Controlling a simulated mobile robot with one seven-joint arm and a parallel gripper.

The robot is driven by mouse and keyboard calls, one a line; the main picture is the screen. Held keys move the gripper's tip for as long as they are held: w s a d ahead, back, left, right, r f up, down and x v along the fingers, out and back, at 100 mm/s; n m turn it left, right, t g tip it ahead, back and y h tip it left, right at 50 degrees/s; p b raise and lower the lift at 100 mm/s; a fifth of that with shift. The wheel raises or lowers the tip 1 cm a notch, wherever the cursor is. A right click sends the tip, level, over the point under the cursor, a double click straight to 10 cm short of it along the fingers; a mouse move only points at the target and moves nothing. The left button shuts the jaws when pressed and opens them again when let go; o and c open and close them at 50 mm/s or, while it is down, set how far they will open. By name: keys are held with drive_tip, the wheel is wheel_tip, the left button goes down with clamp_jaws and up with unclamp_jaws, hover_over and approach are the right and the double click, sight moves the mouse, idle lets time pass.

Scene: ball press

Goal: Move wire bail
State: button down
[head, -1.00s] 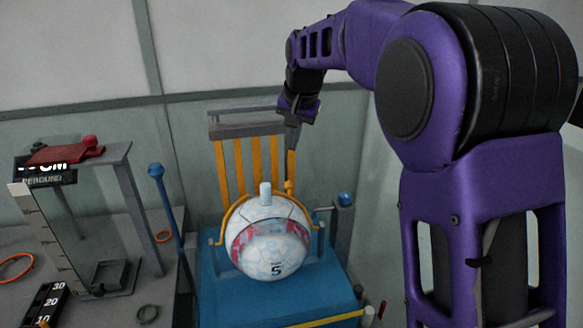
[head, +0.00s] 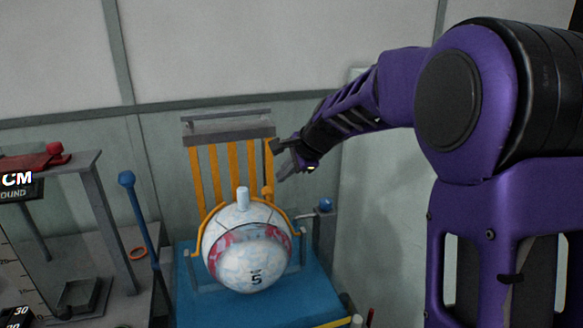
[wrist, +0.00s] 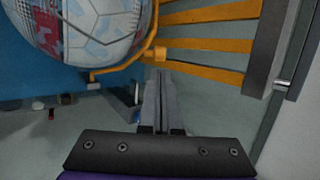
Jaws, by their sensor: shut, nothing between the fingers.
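The yellow wire bail (head: 288,222) arches over the back of a white and pink ball (head: 248,262) on the blue press base. Its lower ends meet brackets at the ball's sides, and a small orange knob (head: 267,191) stands on it at the upper right. In the wrist view the bail (wrist: 151,42) curves past the ball (wrist: 85,25). My gripper (head: 282,178) is shut and empty, above and slightly right of the knob. In the wrist view its fingertips (wrist: 160,70) appear close to the knob (wrist: 158,52); I cannot tell whether they touch.
Yellow slats (head: 212,172) under a grey bar (head: 228,127) stand behind the ball. A blue-topped lever (head: 325,206) stands at the right of the base (head: 320,283). A blue rod (head: 141,220) and a grey stand (head: 110,215) are at the left.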

sight(270, 190)
drive_tip(key=x, duration=0.6)
drive_tip(key=shift+w+a+f, duration=0.15)
drive_tip(key=shift+f, duration=0.05)
drive_tip(key=shift+r, duration=0.15)
drive_tip(key=p, duration=0.2)
drive_tip(key=shift+w+p, duration=0.25)
drive_tip(key=shift+p, duration=0.1)
drive_tip(key=p, duration=0.1)
drive_tip(key=g+p, duration=0.1)
drive_tip(key=shift+w+a+f+p, duration=0.15)
drive_tip(key=shift+w+f+p, duration=0.1)
drive_tip(key=shift+w+p, duration=0.05)
drive_tip(key=shift+w+a+f, duration=0.15)
drive_tip(key=shift+w+f, duration=0.55)
drive_tip(key=shift+f, duration=0.3)
drive_tip(key=shift+w+a+f, duration=0.2)
drive_tip(key=shift+w+f, duration=0.45)
drive_tip(key=shift+f, duration=0.3)
